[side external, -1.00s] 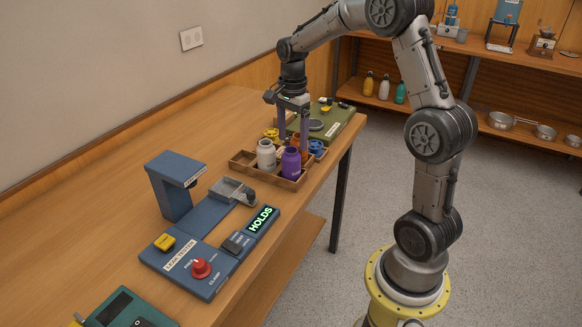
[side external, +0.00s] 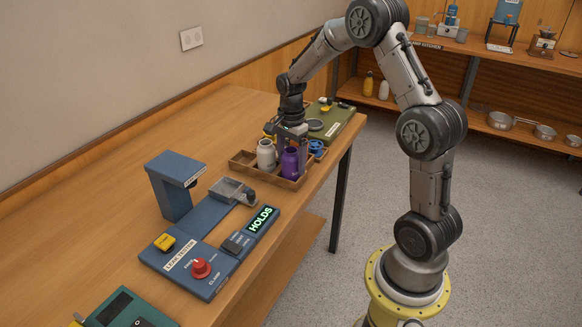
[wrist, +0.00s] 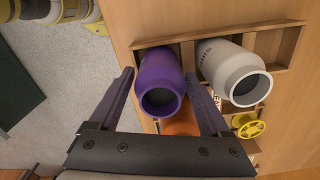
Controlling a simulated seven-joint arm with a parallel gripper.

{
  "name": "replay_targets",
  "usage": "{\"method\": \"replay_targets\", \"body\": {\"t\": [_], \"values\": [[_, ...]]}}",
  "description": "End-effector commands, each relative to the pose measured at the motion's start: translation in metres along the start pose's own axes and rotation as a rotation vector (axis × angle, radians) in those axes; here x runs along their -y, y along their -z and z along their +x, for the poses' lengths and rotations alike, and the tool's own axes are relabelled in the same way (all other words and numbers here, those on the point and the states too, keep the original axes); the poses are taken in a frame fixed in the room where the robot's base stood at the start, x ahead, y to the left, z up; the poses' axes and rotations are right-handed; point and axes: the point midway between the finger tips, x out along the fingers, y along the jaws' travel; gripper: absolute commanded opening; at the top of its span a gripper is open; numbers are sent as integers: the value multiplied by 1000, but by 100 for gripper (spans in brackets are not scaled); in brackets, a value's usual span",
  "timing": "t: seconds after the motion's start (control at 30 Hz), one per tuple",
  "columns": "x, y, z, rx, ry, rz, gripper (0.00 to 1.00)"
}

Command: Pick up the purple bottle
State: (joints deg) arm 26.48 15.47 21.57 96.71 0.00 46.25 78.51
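The purple bottle (side external: 290,163) stands upright in a wooden divided tray (side external: 243,169) on the bench, its open mouth facing up. It also shows in the wrist view (wrist: 160,80), between my two fingers. My gripper (side external: 289,150) is lowered over the tray from above. In the wrist view my gripper (wrist: 163,90) is open, with one finger on each side of the bottle. The left finger shows a gap to the bottle; the right finger is close to it, and I cannot tell if it touches.
A white bottle (side external: 266,154) stands beside the purple one, just outside my right finger in the wrist view. An orange item (wrist: 180,128) and a yellow valve wheel (wrist: 248,125) lie nearby. A blue leak tester (side external: 205,262) occupies the front bench.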

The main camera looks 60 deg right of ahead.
Motion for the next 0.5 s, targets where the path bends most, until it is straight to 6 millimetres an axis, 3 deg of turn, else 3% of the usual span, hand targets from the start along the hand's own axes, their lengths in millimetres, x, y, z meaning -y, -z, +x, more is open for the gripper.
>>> {"method": "replay_targets", "body": {"t": [0.07,0.43,0.5], "values": [[0,0,0,0,0,0,67],[0,0,-1,0,1,0,0],[1,0,-1,0,2,0,0]]}}
